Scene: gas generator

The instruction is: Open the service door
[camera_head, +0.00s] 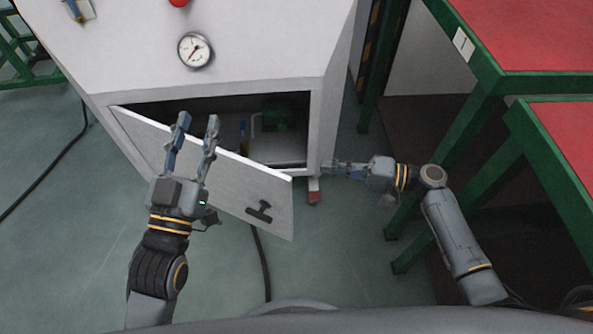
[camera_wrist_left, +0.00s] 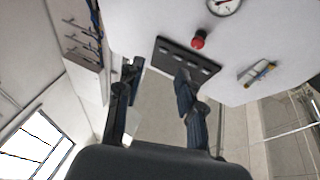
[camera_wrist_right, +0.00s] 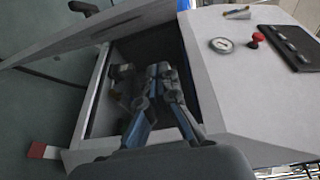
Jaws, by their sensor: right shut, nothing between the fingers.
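The service door (camera_head: 213,170) is a white panel hinged at its left side on the white generator cabinet (camera_head: 245,55). It stands part-way open, its free right end swung out toward me. A black T-shaped handle (camera_head: 259,211) is on its outer face. My left gripper (camera_head: 198,122) is open and empty, above the door's upper edge in the head view; whether it touches the door I cannot tell. My right gripper (camera_head: 328,167) is shut and empty at the right edge of the door opening. In the right wrist view its fingers (camera_wrist_right: 160,85) show in front of the dark opening.
Inside the opening is a green part (camera_head: 280,112). A pressure gauge (camera_head: 195,50) and red button (camera_wrist_left: 198,39) are on the cabinet. Green-framed tables with red tops (camera_head: 535,35) stand close at the right. A black cable (camera_head: 262,265) lies on the floor.

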